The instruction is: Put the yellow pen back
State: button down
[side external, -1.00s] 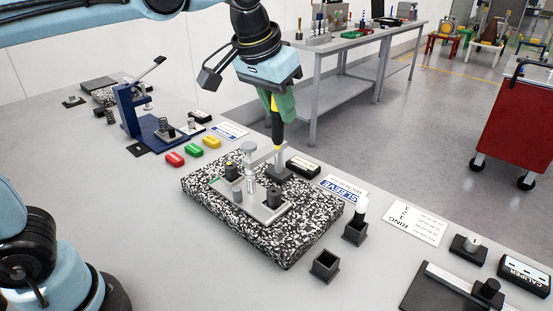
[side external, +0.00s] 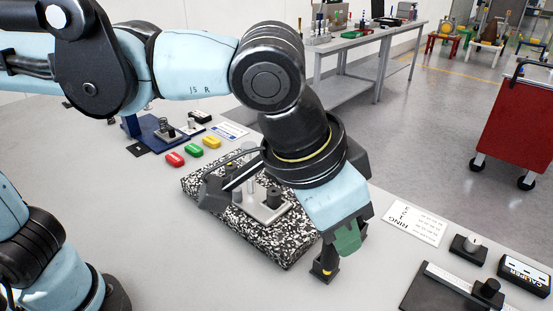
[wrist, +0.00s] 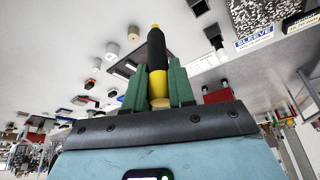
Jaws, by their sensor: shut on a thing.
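The yellow pen, with a dark grip and yellow ends, is held between my gripper's green fingers (wrist: 159,85). In the wrist view the pen (wrist: 156,52) points away from the palm, its yellow tip at the far end. In the side view my gripper (side external: 346,240) is low beyond the front corner of the speckled slab. The pen (side external: 328,257) points down there, with its lower end at the dark square holder (side external: 325,275). I cannot tell whether the tip is inside the holder or just above it.
The speckled granite slab (side external: 262,240) with its metal fixture is beside my gripper, partly hidden by my arm.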

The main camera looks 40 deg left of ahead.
aim_at(332, 253)
notch_tip(332, 253, down, 5)
jog(key=shift+r, duration=0.1)
jog(key=shift+w+a+f, duration=0.1)
jog(key=shift+w+f, duration=0.15)
jog(key=shift+f, duration=0.05)
jog(key=shift+w+a+f, duration=0.85)
jog(key=shift+w+f, duration=0.8)
jog(key=shift+f, duration=0.15)
jog(key=shift+w+a+f, duration=0.85)
jog(key=shift+w+f, duration=0.85)
jog(key=shift+f, duration=0.1)
jog(key=shift+w+a+f, duration=0.85)
jog(key=shift+w+f, duration=0.8)
jog(key=shift+f, duration=0.15)
jog(key=shift+f, duration=0.1)
jog(key=c, duration=1)
grip_release()
jog(key=shift+o, duration=0.2)
